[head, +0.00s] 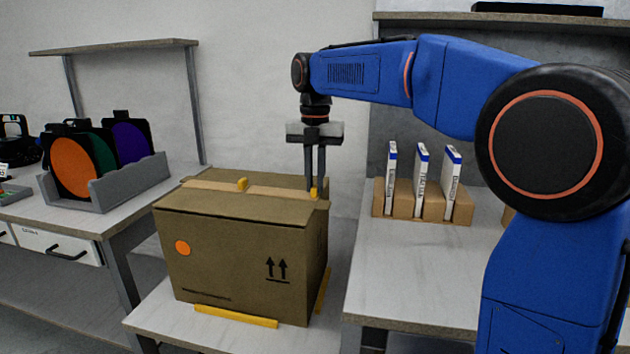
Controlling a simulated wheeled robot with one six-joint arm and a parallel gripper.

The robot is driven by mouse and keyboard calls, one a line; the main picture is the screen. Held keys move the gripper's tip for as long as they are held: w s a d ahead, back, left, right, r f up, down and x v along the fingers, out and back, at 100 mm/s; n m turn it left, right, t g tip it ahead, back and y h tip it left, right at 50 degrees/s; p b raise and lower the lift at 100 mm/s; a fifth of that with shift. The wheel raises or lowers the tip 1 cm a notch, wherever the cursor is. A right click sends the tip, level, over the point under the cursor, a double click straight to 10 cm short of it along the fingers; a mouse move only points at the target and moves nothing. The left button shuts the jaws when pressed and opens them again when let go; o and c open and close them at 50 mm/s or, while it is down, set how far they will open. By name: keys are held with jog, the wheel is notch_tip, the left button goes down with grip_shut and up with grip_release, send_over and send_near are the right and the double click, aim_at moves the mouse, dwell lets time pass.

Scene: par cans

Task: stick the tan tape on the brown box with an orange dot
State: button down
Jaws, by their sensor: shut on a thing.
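The brown box (225,250) stands closed on a white table at the centre, with an orange dot (183,248) and two black up arrows on its front. The tan tape (210,187) lies as a strip along the top of the box, from the left edge to the right edge. A small yellow tab (242,184) sits near its middle, and another is at its right end. My gripper (315,190) points down at the box's right top edge, its narrow fingers shut on the tape's right-end tab. Whether the strip touches the lid all along is unclear.
Yellow strips (236,317) edge the box's base. A grey rack (130,183) with orange, green and purple discs stands on the left bench. A tan holder (423,205) with three white upright packs stands on the right table. Shelves hang above both sides.

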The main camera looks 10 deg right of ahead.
jog(key=c, duration=1.7)
grip_release()
jog(key=shift+f, duration=0.1)
